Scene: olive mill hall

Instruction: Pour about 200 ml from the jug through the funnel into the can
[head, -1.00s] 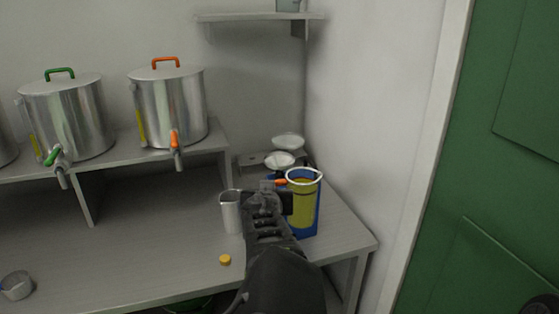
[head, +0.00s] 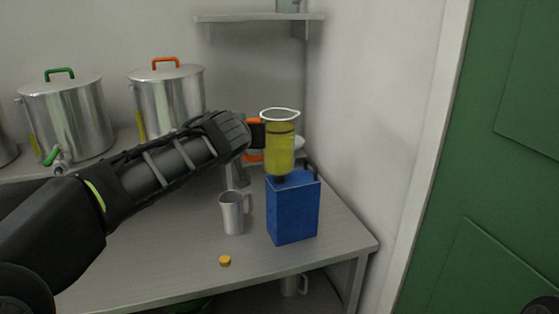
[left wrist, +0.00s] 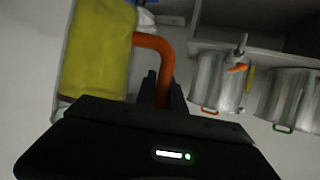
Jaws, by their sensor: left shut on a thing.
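My left gripper (head: 256,134) is shut on the orange handle (left wrist: 150,48) of the clear jug (head: 280,150). The jug holds yellow-green oil, is upright and is raised above the blue can (head: 293,210). The oil-filled jug (left wrist: 97,50) fills the upper left of the left wrist view. The can stands on the table near its right end, with a dark part on its top just under the jug. A white rim (head: 299,143) shows behind the jug, perhaps a funnel; most of it is hidden. My right gripper is not in view.
A metal pitcher (head: 232,213) stands left of the can, and a yellow cap (head: 225,260) lies in front. Steel tanks (head: 168,100) stand on the raised shelf behind my left arm. The wall is close on the right.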

